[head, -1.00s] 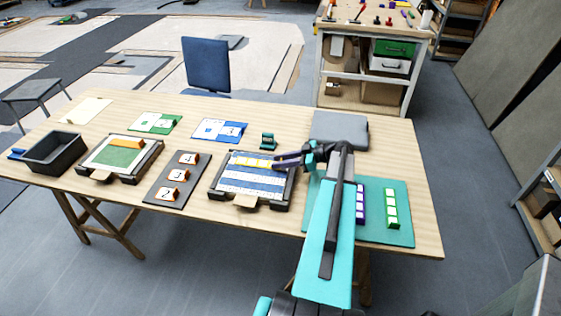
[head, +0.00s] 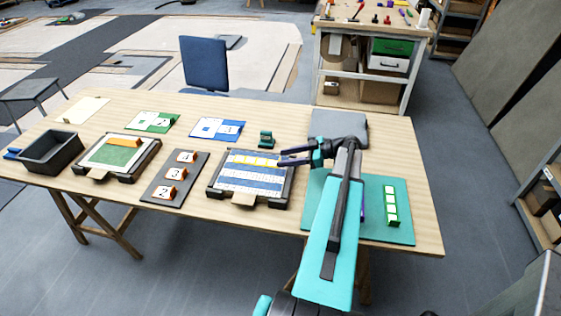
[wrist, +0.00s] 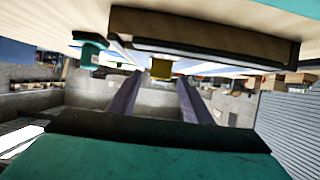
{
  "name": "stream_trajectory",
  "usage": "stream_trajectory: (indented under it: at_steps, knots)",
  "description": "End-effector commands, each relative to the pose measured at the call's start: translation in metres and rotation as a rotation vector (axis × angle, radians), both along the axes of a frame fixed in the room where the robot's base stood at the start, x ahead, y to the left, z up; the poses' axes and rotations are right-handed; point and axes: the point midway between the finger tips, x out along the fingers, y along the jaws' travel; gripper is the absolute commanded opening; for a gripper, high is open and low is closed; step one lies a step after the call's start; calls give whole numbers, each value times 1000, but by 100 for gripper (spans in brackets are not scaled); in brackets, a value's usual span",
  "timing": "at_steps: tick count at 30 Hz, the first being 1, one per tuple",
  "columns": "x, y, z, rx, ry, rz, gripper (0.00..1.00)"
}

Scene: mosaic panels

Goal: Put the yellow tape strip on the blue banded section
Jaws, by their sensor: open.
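The yellow tape strip (head: 254,161) lies along the upper part of the blue banded panel (head: 250,184), inside its dark frame. The panel has blue and pale bands. My gripper (head: 280,156) is open and empty at the panel's upper right corner, close to the strip's right end. I cannot tell whether a finger touches the strip. In the wrist view, a yellow end (wrist: 161,69) shows between the far ends of my spread fingers, under the dark frame edge (wrist: 200,52).
A small teal block (head: 266,138) stands just behind the panel. A green strip (head: 391,206) and a mostly hidden purple strip lie on the teal mat (head: 402,232) at right. Numbered orange blocks, a green panel (head: 117,157) and a dark bin (head: 50,152) stand to the left.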

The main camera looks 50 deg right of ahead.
Motion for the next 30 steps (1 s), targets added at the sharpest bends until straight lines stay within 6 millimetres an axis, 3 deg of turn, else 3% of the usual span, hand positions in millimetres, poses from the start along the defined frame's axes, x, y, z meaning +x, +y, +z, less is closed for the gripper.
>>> stream_trajectory:
  at_steps: [15,30]
  knots:
    - [-60,-39,28,0,0,-2,45]
    - [-69,-43,34,1,0,0,45]
